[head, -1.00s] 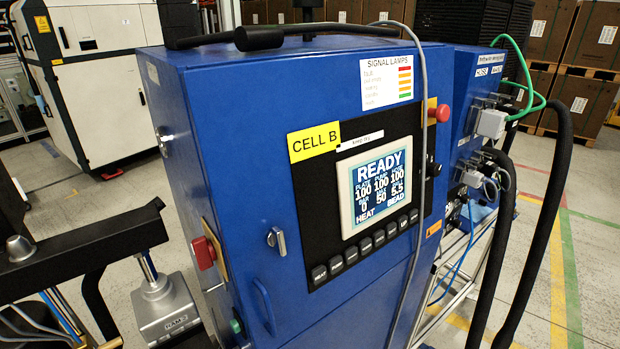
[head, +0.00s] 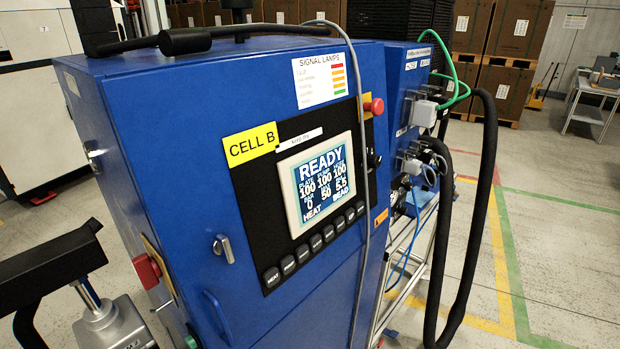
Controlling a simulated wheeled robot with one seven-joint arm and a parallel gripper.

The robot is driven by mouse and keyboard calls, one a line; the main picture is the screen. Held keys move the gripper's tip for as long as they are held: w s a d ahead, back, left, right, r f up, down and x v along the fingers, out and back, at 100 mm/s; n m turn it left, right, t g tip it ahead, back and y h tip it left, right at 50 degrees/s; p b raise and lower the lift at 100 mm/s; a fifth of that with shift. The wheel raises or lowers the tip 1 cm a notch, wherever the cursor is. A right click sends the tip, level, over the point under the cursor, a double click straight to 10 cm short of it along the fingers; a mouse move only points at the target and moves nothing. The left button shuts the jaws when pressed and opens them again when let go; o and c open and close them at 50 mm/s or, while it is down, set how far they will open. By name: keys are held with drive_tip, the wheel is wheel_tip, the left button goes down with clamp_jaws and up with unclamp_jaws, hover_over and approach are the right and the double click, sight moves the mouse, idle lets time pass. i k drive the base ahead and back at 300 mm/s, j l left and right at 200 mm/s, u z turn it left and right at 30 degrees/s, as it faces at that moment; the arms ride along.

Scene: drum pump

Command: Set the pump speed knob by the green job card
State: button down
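A blue control cabinet (head: 130,120) fills the middle of the head view. Its black panel holds a lit screen (head: 318,186) that reads READY, with rows of numbers and the words HEAT and BEAD below. A row of labelled buttons (head: 316,243) runs under the screen. No green job card and no knob marked as pump speed can be made out. My gripper is not in view.
A yellow CELL B label (head: 250,145) and a signal lamp chart (head: 322,82) are on the cabinet. Red stop buttons (head: 377,107) stick out. Black hoses (head: 470,240) hang at the right. Marked floor (head: 560,250) is open beyond them. Boxes (head: 510,90) stand behind.

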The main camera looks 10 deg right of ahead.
sight(374, 161)
drive_tip(key=i+l, duration=0.15)
drive_tip(key=l, duration=0.25)
drive_tip(key=i+l+z, duration=0.1)
drive_tip(key=l, duration=0.3)
drive_tip(key=i+l, duration=0.25)
drive_tip(key=l, duration=0.15)
drive_tip(key=i+l, duration=0.2)
drive_tip(key=l, duration=0.2)
drive_tip(key=i+l+z, duration=0.1)
drive_tip(key=l, duration=0.3)
drive_tip(key=i+l, duration=0.25)
drive_tip(key=i+l+z, duration=0.1)
drive_tip(key=l, duration=0.4)
drive_tip(key=i, duration=0.1)
